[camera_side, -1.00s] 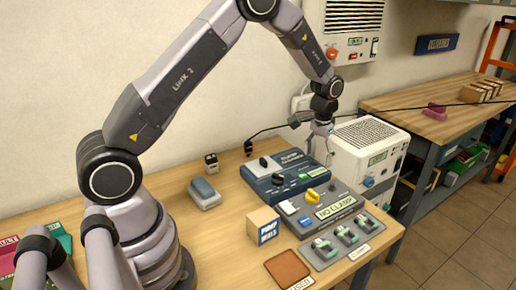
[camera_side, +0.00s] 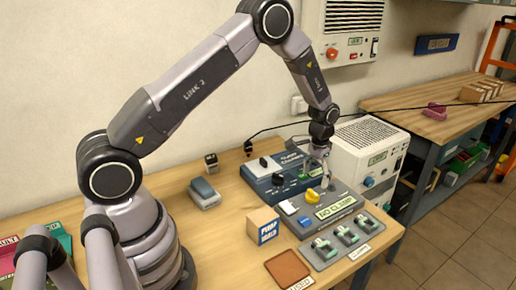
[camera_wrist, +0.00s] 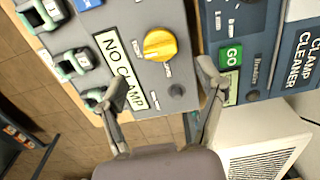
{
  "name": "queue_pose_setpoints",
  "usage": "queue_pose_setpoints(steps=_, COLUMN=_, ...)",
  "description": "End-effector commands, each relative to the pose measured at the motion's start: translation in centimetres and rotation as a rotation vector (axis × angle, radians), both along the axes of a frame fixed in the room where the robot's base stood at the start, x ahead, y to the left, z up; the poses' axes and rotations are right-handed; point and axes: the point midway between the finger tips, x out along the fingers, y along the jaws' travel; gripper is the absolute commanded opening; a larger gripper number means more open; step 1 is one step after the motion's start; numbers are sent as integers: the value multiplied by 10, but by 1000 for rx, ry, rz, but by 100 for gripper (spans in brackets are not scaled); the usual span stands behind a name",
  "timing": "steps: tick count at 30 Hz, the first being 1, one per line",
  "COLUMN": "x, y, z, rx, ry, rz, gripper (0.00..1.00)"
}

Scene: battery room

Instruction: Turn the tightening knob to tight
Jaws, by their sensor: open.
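The yellow knob (camera_side: 312,196), which I take for the tightening knob, sits on a grey panel (camera_side: 298,226) in front of the blue clamp cleaner box. In the wrist view the yellow knob (camera_wrist: 160,44) shows with a raised grip bar and small markings too blurred to read. A "NO CLAMP" plate (camera_wrist: 124,68) lies left of it. My gripper (camera_side: 319,172) hangs over the panel's back part. In the wrist view its two fingers (camera_wrist: 160,82) are spread and empty, with their tips below and to either side of the knob. I see no contact with the knob.
The blue clamp cleaner box (camera_side: 270,184) stands behind the panel, with a green GO button (camera_wrist: 230,56). Green-handled clamps (camera_side: 348,235) sit in front. A white ventilated unit (camera_side: 345,165) stands close behind my gripper. A cardboard block (camera_side: 262,226) stands left of the panel.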

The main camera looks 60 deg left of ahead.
Motion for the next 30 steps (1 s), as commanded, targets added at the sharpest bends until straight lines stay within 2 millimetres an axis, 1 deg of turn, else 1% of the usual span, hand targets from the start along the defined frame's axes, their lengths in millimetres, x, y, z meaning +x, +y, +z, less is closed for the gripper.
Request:
queue_pose_setpoints(steps=1, x=0, y=0, z=-12, rx=0, ry=3, rz=0, gripper=70)
queue_pose_setpoints(steps=3, x=0, y=0, z=-24, rx=0, ry=3, rz=0, gripper=70)
queue_pose_setpoints(steps=6, x=0, y=0, z=-37, rx=0, ry=1, rz=0, gripper=70)
queue_pose_setpoints(steps=9, x=0, y=0, z=-46, rx=0, ry=-1, rz=0, gripper=70)
queue_pose_setpoints(steps=13, x=0, y=0, z=-51, rx=0, ry=-1, rz=0, gripper=70)
queue_pose_setpoints(steps=20, x=0, y=0, z=-51, rx=0, ry=-1, rz=0, gripper=70)
queue_pose_setpoints(steps=23, x=0, y=0, z=-51, rx=0, ry=-1, rz=0, gripper=58)
queue_pose_setpoints(steps=30, x=0, y=0, z=-51, rx=0, ry=-1, rz=0, gripper=27)
